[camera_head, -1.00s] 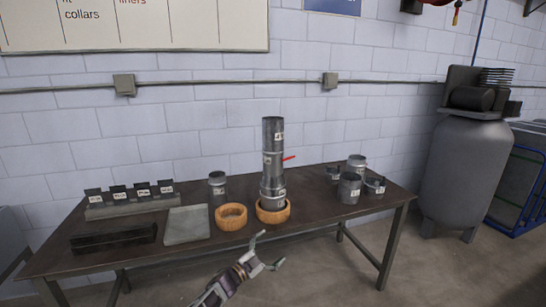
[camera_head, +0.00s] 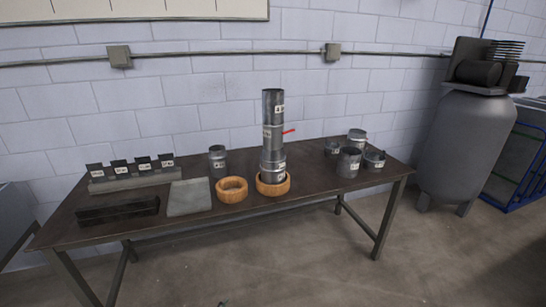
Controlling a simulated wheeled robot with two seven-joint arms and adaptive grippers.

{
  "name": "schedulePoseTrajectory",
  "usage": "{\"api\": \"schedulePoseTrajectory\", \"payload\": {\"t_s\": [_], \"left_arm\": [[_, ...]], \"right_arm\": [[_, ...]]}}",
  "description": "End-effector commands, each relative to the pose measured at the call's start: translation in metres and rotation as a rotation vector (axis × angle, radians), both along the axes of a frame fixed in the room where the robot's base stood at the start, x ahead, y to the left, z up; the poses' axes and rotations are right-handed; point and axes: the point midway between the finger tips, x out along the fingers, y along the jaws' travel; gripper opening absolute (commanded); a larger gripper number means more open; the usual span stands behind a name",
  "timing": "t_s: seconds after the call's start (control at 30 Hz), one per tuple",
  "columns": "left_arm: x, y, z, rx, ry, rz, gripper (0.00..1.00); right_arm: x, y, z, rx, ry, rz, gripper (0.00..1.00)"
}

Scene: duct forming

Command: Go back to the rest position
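A tall stack of grey metal duct pieces (camera_head: 272,135) stands upright in a wooden ring (camera_head: 273,187) on the dark table (camera_head: 320,195). A red handle (camera_head: 289,131) sticks out from its right side. A second wooden ring (camera_head: 231,190) lies empty to its left. Neither gripper shows clearly; a tiny dark speck at the bottom edge of the view is too small to identify.
A labelled card rack (camera_head: 135,182), a dark block (camera_head: 118,212), a grey tray (camera_head: 189,197) and a metal collar (camera_head: 217,161) occupy the table's left. Several metal collars (camera_head: 349,162) stand at the right. A grey tank (camera_head: 462,150) stands right of the table. The floor in front is clear.

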Motion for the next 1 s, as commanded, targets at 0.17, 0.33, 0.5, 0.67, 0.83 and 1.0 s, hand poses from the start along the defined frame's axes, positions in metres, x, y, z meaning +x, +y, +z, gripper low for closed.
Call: {"api": "schedulePoseTrajectory", "payload": {"t_s": [0.17, 0.33, 0.5, 0.67, 0.83, 1.0], "left_arm": [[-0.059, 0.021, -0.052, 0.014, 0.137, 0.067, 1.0], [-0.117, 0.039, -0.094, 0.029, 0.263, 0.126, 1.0], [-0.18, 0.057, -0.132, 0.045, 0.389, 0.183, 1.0], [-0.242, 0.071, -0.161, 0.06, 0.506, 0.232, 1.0], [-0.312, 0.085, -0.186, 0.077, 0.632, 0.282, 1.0], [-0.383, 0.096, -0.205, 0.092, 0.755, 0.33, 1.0]], "right_arm": [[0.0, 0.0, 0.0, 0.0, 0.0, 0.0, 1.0], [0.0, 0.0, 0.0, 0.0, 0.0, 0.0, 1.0], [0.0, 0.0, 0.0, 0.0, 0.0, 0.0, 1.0], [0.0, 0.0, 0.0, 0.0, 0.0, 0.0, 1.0], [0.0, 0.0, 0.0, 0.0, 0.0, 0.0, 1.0], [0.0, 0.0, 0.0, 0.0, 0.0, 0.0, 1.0]]}}
